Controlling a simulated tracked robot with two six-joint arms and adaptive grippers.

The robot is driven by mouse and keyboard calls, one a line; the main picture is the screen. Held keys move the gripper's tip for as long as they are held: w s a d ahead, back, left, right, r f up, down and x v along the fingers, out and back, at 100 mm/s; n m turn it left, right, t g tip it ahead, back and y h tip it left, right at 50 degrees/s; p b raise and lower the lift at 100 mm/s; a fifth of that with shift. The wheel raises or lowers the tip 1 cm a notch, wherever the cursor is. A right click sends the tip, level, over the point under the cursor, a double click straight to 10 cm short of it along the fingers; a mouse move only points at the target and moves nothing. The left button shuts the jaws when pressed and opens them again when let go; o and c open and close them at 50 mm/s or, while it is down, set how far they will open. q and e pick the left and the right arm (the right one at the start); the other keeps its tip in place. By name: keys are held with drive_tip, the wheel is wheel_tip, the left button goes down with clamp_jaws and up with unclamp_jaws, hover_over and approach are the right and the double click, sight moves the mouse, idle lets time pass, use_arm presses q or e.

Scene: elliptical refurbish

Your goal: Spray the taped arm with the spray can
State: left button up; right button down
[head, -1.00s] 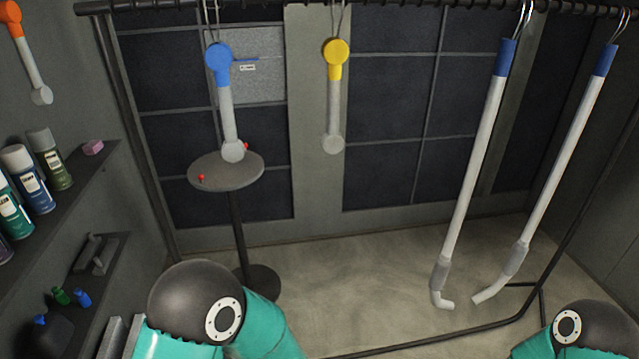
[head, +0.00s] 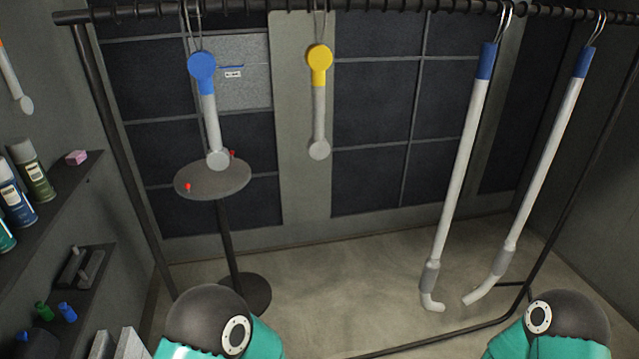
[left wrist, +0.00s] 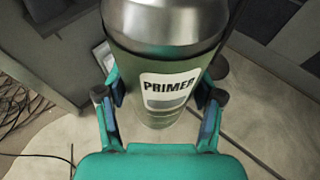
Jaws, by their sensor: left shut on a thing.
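My left gripper (left wrist: 158,97) is shut on a green can labelled PRIMER (left wrist: 165,88), its silver top toward the upper edge of the left wrist view. In the head view, a white arm with a blue upper end (head: 211,115) and another with a yellow upper end (head: 319,108) hang from the rail. Two long white poles with blue upper bands (head: 459,165) (head: 541,165) hang at the right. I cannot tell for sure which coloured parts are tape. The left gripper and the can are out of the head view. My right gripper is in neither view.
The black rail (head: 270,10) runs along the top. A round stand (head: 215,180) with red knobs is beneath the blue-ended arm. At the left, a shelf (head: 60,195) holds spray cans (head: 33,172) and a pink block (head: 76,157). Floor (head: 340,270) is open in the middle.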

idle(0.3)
use_arm(q)
drive_tip(key=f, duration=0.1)
drive_tip(key=d+f+m+t+h, duration=0.1)
drive_tip(key=s+f+m, duration=0.1)
drive_tip(key=shift+d+f+t+h, duration=0.2)
drive_tip(key=shift+t+h, duration=0.1)
drive_tip(key=shift+t, duration=0.1)
drive_tip(key=w+d+r+m+t+h+b, duration=0.2)
drive_tip(key=w+d+r+m+t+h, duration=0.35)
drive_tip(key=d+r, duration=0.55)
drive_tip(key=s+d+r+m+g+h+b, duration=0.1)
drive_tip(key=s+d+r+m+h+b, duration=0.15)
drive_tip(key=r, duration=0.75)
drive_tip(key=s+d+r+m+g+h+b, duration=0.1)
drive_tip(key=d+r+m+h, duration=0.2)
drive_tip(key=r, duration=0.8)
drive_tip(key=w+d+n, duration=0.1)
drive_tip(key=w, duration=0.5)
drive_tip(key=shift+d+f, duration=0.2)
drive_tip(key=shift+d, duration=0.2)
